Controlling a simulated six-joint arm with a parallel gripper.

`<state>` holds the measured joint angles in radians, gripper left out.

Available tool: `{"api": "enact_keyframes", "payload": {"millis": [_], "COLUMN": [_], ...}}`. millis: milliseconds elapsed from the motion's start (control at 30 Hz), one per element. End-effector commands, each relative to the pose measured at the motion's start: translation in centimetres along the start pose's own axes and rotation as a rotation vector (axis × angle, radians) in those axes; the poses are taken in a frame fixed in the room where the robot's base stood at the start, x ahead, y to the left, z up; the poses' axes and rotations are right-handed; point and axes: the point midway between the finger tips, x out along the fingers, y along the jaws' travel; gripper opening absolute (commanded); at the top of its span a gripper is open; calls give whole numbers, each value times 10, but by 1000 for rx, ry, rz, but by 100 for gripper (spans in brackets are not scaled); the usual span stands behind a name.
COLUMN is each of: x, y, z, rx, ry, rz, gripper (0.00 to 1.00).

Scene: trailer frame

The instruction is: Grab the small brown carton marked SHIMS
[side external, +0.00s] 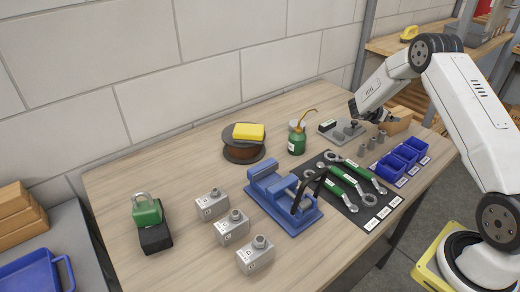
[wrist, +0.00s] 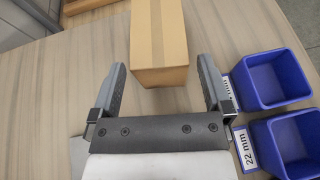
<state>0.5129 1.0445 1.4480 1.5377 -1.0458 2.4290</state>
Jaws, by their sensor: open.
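No SHIMS marking is readable. In the side external view the carton (side external: 399,122) shows partly at the table's far right, beside my arm. My gripper (wrist: 161,66) is open and empty. In the wrist view its fingers lie left and right of the carton's near end, with a gap on each side. I cannot tell how far above the table they are. In the side view the fingers are not clear.
Blue bins (wrist: 274,80) stand close to the right of the carton, with size labels in front. A blue vise (side external: 285,195) and green oil can (side external: 297,143) stand farther left.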

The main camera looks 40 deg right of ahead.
Motion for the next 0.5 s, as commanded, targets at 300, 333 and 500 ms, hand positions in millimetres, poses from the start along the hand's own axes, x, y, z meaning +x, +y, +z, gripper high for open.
{"api": "enact_keyframes", "payload": {"millis": [300, 333, 500], "x": [13, 13, 22], "y": [0, 0, 1], "z": [0, 0, -1], "rx": [0, 0, -1], "ry": [1, 1, 1], "rz": [2, 2, 1], "gripper": [100, 100, 100]}}
